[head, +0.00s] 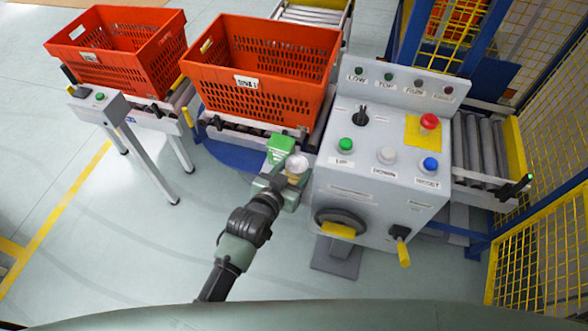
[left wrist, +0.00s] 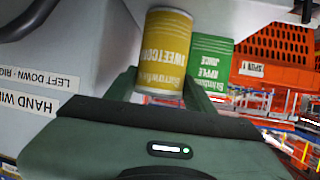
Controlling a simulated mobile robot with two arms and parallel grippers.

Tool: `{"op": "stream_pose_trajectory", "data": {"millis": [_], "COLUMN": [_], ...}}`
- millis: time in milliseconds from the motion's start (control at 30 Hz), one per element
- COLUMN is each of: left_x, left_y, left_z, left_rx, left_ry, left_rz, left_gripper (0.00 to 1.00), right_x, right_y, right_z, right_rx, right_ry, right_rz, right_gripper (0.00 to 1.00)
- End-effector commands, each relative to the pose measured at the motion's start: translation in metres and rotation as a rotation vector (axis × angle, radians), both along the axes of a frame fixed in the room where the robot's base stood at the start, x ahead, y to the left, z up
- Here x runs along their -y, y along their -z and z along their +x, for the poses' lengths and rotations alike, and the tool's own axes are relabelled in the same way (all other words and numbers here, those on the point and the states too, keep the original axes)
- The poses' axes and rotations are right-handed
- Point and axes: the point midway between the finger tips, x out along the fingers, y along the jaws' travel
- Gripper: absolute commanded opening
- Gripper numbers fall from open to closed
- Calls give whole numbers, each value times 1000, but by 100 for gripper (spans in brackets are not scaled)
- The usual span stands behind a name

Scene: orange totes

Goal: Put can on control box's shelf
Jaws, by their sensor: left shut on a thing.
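The can (head: 297,166) is a yellow sweetcorn can; in the left wrist view it (left wrist: 165,50) appears upside down between the fingers. My left gripper (head: 287,178) is shut on it, beside the left side of the grey control box (head: 345,185). The left gripper (left wrist: 162,92) also shows in the wrist view. A green apple juice carton (head: 281,148) stands just behind the can, and it shows in the wrist view (left wrist: 211,60). The shelf is mostly hidden; a pale surface shows by the carton. I cannot tell whether the can touches it. My right gripper is not in view.
Two orange totes (head: 265,30) (head: 140,75) stand on roller conveyors behind and left. The control box has buttons on top, and a handwheel (head: 340,222) and a yellow-tipped lever (head: 402,248) in front. Yellow mesh fencing (head: 545,250) is at right.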

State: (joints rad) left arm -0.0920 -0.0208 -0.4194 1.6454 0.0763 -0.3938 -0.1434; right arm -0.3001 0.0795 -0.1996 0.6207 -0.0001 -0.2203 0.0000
Motion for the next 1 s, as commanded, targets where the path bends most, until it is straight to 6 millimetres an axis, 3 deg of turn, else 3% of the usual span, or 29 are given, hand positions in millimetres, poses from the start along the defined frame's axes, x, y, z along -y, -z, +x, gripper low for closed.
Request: {"op": "stream_pose_trajectory", "data": {"millis": [33,67,100,500,667,1000], "left_x": [0,0,0,0,-10,-39], "left_y": [1,2,2,-4,-8,-35], "left_z": [1,0,0,0,-19,-77], "left_rx": [3,0,0,0,-1,-2], "left_ry": [0,0,0,0,0,0], "left_rz": [-1,1,1,0,2,1], "left_gripper": [0,62,73,75,75,75], "right_x": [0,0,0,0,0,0], "right_y": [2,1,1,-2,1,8], "right_z": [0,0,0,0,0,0], "right_rx": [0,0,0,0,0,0], "right_ry": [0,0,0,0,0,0], "right_rz": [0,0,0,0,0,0], "right_gripper": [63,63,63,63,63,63]}}
